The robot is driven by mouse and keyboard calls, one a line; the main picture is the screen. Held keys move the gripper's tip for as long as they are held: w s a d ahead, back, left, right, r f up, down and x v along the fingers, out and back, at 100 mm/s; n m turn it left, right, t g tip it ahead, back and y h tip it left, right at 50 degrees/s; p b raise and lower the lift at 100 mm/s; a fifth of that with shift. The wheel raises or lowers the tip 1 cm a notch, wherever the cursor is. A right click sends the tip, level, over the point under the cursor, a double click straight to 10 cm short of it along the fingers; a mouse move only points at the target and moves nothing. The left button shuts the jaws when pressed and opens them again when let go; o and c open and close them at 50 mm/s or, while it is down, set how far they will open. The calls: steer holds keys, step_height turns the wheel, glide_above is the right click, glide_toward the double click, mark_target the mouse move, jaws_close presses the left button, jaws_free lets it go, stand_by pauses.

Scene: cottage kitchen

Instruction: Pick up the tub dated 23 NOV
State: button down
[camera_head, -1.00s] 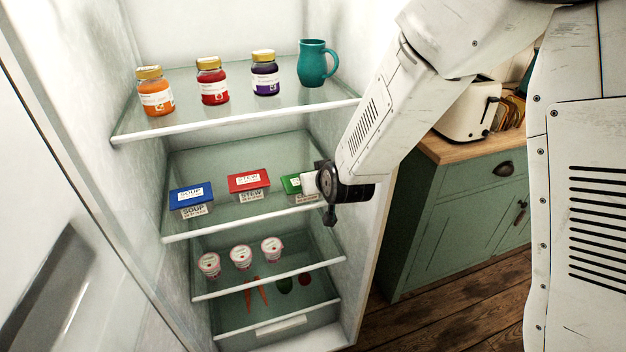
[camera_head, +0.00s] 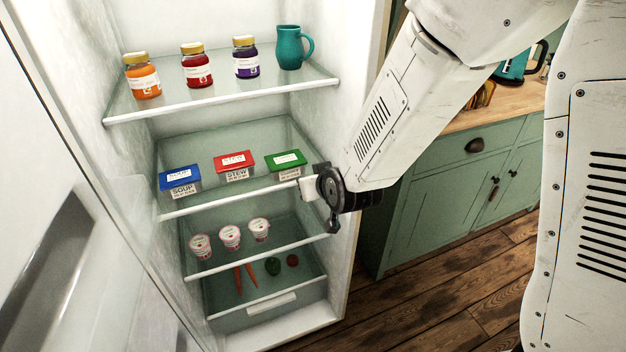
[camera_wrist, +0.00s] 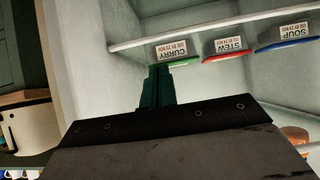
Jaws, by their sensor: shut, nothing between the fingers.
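Three clear tubs stand in a row on the second shelf: a blue-lidded SOUP tub (camera_head: 181,180), a red-lidded STEW tub (camera_head: 235,166) and a green-lidded tub (camera_head: 286,164). The wrist view shows them upside down, with the green-lidded one labelled CURRY (camera_wrist: 172,52), then STEW (camera_wrist: 229,47) and SOUP (camera_wrist: 288,37). Each label has a small date line; the dates are too small to read surely. My gripper (camera_head: 318,188) is at the fridge's right side, right of and in front of the CURRY tub, apart from it. Its fingers (camera_wrist: 158,85) are shut and empty.
The top shelf (camera_head: 215,103) holds three jars and a teal jug (camera_head: 289,54). Three yogurt cups (camera_head: 229,237) stand on the shelf below; vegetables lie at the bottom. The fridge's right wall is close to my gripper. A green cabinet (camera_head: 450,190) stands to the right.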

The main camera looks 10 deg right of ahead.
steer(key=s+d+r+m+g+h, duration=0.2)
steer(key=s+d+r+g, duration=0.3)
steer(key=s+d+r, duration=0.65)
steer(key=s+d+r+g, duration=0.2)
steer(key=s+d, duration=0.2)
steer(key=s, duration=0.5)
steer(key=s+d+r+m+g+h, duration=0.1)
steer(key=s+d+r+g, duration=0.1)
steer(key=s, duration=0.8)
steer(key=shift+s+d+r, duration=0.2)
steer(key=shift+d+r, duration=0.65)
steer(key=shift+d, duration=0.4)
